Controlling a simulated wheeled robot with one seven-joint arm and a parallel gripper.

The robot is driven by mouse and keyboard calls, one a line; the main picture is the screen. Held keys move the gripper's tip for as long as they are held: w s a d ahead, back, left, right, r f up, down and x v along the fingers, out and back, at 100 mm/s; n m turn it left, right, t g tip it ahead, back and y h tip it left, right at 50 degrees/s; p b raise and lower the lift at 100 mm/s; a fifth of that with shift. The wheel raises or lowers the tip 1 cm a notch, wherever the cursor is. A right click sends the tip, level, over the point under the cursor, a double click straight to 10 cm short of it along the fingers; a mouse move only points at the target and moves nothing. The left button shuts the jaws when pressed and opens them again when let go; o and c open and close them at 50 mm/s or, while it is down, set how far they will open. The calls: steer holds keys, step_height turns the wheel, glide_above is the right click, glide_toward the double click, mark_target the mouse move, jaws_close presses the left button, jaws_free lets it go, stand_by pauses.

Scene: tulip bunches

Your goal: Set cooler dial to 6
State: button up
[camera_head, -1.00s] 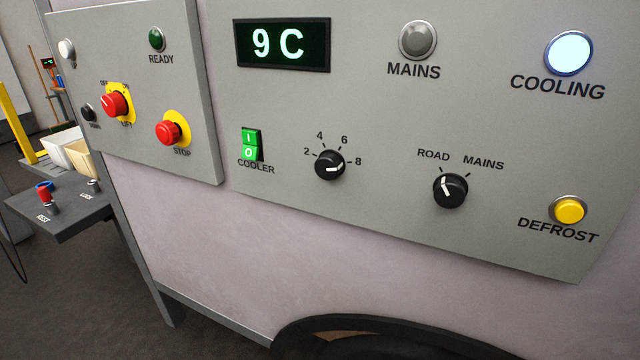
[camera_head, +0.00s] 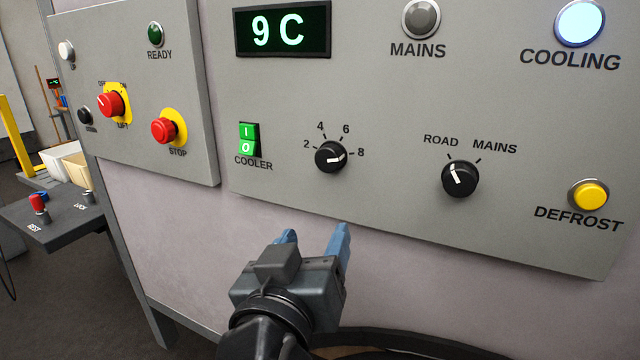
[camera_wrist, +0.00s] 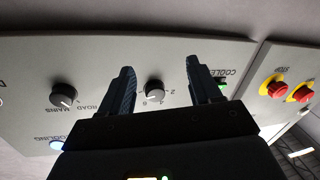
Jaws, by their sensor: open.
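The cooler dial (camera_head: 331,157) is a black round knob on the grey panel, with marks 2, 4, 6 and 8 around its top. Its white pointer line lies nearly level, with its right end near the 8 mark. The display (camera_head: 282,28) above it reads 9 C. My gripper (camera_head: 314,234) is open and empty, below the dial and apart from it, with blue fingers pointing up toward the panel. In the wrist view the dial (camera_wrist: 154,90) appears between the two fingers (camera_wrist: 160,80), upside down.
The green cooler switch (camera_head: 249,139) is left of the dial. The road/mains knob (camera_head: 460,179) and yellow defrost button (camera_head: 589,195) are to the right. A second panel with a red stop button (camera_head: 164,130) is at left. The wall below the panel is bare.

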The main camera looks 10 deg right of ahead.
mark_target(326, 162)
step_height(326, 162, up, 8)
steer(key=a+m+g+h, duration=0.1)
steer(key=a+m+h, duration=0.2)
steer(key=m, duration=0.2)
steer(key=shift+s+d+f+x, duration=0.1)
steer(key=shift+d+x, duration=0.05)
steer(key=shift+x, duration=1.05)
steer(key=shift+s+d+f+x, duration=0.1)
steer(key=shift+d+x, duration=0.05)
steer(key=shift+x, duration=1.05)
steer(key=shift+s+d+f+x, duration=0.1)
steer(key=shift+d+x, duration=0.05)
steer(key=shift+x, duration=1.05)
steer(key=c, duration=1)
steer(key=shift+c, duration=0.2)
